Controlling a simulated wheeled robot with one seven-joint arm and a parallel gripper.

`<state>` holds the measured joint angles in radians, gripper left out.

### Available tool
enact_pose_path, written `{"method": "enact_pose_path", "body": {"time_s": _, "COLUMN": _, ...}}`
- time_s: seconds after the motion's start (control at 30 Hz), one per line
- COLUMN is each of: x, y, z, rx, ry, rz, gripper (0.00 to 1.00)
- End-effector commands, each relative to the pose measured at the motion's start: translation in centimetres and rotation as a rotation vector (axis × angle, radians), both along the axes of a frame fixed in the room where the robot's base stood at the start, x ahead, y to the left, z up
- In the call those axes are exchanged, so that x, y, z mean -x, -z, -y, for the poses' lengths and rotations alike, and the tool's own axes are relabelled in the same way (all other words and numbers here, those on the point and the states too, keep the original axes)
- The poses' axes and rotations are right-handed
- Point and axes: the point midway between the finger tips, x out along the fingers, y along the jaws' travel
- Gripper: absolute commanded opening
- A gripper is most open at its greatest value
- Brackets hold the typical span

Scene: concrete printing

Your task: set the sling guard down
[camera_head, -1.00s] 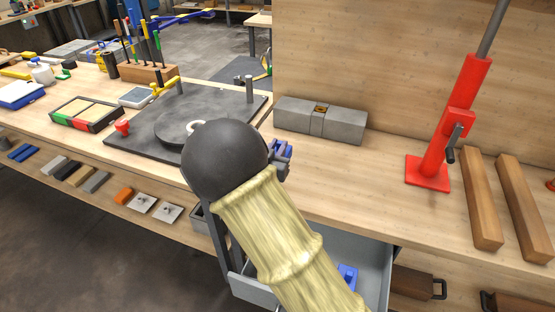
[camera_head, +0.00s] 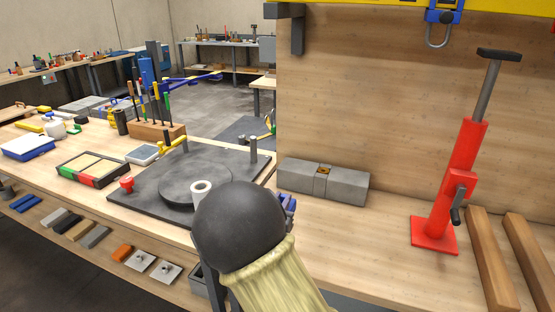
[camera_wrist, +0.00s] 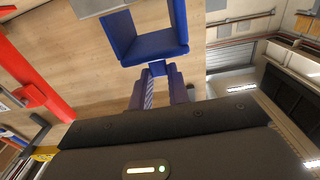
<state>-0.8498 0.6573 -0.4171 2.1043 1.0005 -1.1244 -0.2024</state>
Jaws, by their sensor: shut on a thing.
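The sling guard appears to be the blue angled, channel-like piece (camera_wrist: 155,47) in the wrist view. My gripper (camera_wrist: 158,70) is shut on it, with the guard standing out beyond the fingertips. In the head view only a small bit of blue (camera_head: 288,200) shows behind the black ball-shaped joint of my arm, so the guard and fingers are mostly hidden there. A grey block (camera_head: 323,182) with a band around its middle and a small brown patch on top lies on the bench, behind and right of my gripper. I cannot tell whether the guard touches anything.
A red jack (camera_head: 448,195) stands on the bench (camera_head: 380,226) at the right, beside wooden beams (camera_head: 490,262). A dark plate (camera_head: 150,197) with a round disc lies left of my arm. A blue shackle (camera_head: 440,30) hangs above. Bare bench lies between block and jack.

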Motion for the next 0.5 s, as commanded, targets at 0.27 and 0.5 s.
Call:
{"method": "enact_pose_path", "body": {"time_s": 0.27, "x": -0.9, "y": -0.7, "z": 3.8, "rx": 0.003, "ry": -0.024, "rz": -0.005, "gripper": 0.00}}
{"method": "enact_pose_path", "body": {"time_s": 0.5, "x": -1.1, "y": 0.3, "z": 8.3, "rx": 0.003, "ry": -0.141, "rz": -0.008, "gripper": 0.00}}
